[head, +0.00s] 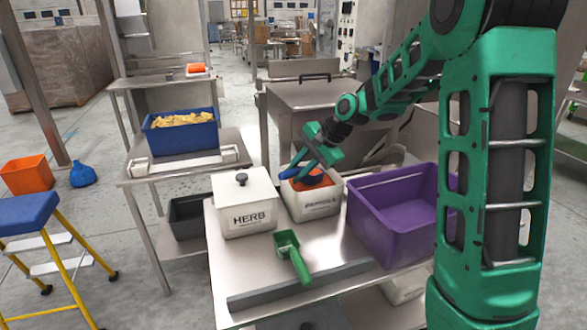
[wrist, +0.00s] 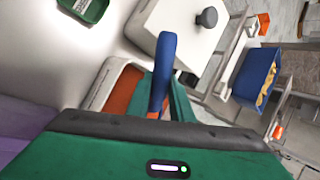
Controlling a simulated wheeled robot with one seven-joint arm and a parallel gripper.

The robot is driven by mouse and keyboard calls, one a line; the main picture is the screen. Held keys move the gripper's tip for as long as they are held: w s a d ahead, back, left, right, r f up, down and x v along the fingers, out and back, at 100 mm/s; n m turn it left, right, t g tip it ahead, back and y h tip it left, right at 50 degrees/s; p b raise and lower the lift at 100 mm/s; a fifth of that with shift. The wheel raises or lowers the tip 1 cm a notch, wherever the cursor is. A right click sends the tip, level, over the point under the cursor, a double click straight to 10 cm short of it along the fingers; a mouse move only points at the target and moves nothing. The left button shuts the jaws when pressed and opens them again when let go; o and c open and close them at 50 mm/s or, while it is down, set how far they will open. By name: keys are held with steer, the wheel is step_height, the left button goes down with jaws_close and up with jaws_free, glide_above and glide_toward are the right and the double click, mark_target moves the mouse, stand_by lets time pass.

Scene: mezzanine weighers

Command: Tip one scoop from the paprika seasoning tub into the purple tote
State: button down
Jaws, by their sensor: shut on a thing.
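The paprika seasoning tub (head: 315,205) is white, open and holds orange-red powder; it stands on the steel table. It also shows in the wrist view (wrist: 110,82). My gripper (head: 310,165) is above this tub, shut on the handle of a blue scoop (head: 312,178). The blue handle shows in the wrist view (wrist: 164,62). The scoop's bowl is at the tub's mouth; I cannot tell how deep it sits or how much it holds. The purple tote (head: 385,240) stands open to the right of the tub, partly hidden by my arm.
A lidded white HERB tub (head: 243,205) stands left of the paprika tub. A green scoop (head: 291,255) lies in front of them on the table. A blue crate of yellow pieces (head: 180,137) is on another table. A blue-topped yellow step stool (head: 40,235) stands at left.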

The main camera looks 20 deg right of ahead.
steer(key=shift+w, duration=0.15)
steer(key=shift+r, duration=0.2)
steer(key=shift+n+t+h, duration=0.3)
steer(key=shift+t+h, duration=0.3)
steer(key=shift+h, duration=0.2)
steer(key=shift+s+a+r, duration=0.3)
steer(key=shift+a+r, duration=0.15)
steer(key=shift+r, duration=0.65)
steer(key=shift+s+a+r, duration=0.35)
steer(key=shift+a+r, duration=0.15)
steer(key=shift+r, duration=0.6)
steer(key=shift+s+a+r, duration=0.3)
steer(key=shift+a+r, duration=0.15)
steer(key=shift+r, duration=0.65)
